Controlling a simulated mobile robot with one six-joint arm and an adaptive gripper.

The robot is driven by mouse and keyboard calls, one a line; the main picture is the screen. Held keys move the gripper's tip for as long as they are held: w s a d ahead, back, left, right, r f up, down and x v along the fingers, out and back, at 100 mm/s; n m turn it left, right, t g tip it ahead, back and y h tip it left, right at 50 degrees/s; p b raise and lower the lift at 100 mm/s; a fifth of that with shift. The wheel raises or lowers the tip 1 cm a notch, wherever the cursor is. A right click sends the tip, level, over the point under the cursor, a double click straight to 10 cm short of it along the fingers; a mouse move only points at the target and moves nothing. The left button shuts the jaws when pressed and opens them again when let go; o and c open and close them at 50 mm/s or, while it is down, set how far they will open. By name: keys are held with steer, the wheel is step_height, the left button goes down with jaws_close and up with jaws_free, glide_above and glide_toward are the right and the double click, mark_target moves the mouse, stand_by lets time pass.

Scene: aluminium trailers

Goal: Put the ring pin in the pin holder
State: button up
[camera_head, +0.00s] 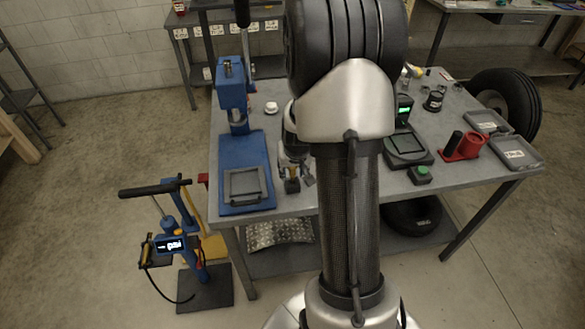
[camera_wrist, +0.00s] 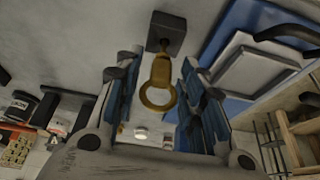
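The gold ring pin (camera_wrist: 158,85) is in the middle of the wrist view. Its ring end points towards my wrist and its other end meets a small dark block, which looks like the pin holder (camera_wrist: 167,32). Whether the pin is fully seated cannot be told. My gripper (camera_wrist: 155,72) has its blue-padded fingers apart on both sides of the pin, with visible gaps; it is open. In the head view my gripper (camera_head: 294,170) is low over the table, just above the dark holder (camera_head: 292,186). My arm hides part of the table there.
A blue press (camera_head: 232,95) with a blue base plate (camera_head: 236,150) stands left of my gripper. Right of my arm are a scale (camera_head: 407,147), a small green-topped box (camera_head: 420,175), a red holder (camera_head: 464,147) and grey trays (camera_head: 516,152). The table's front edge is close.

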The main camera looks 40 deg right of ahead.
steer(key=p+v, duration=0.4)
steer(key=v, duration=0.7)
steer(key=s+a+r+n+y, duration=0.1)
steer(key=s+a+r+n, duration=0.2)
steer(key=a+r, duration=0.9)
steer(key=s+a+r+n+y, duration=0.1)
steer(key=s+a+r+n, duration=0.2)
steer(key=s+a, duration=0.9)
steer(key=shift+s+a+r+t, duration=0.35)
steer(key=shift+s+r, duration=0.4)
steer(key=shift+r, duration=0.15)
steer(key=shift+d, duration=0.1)
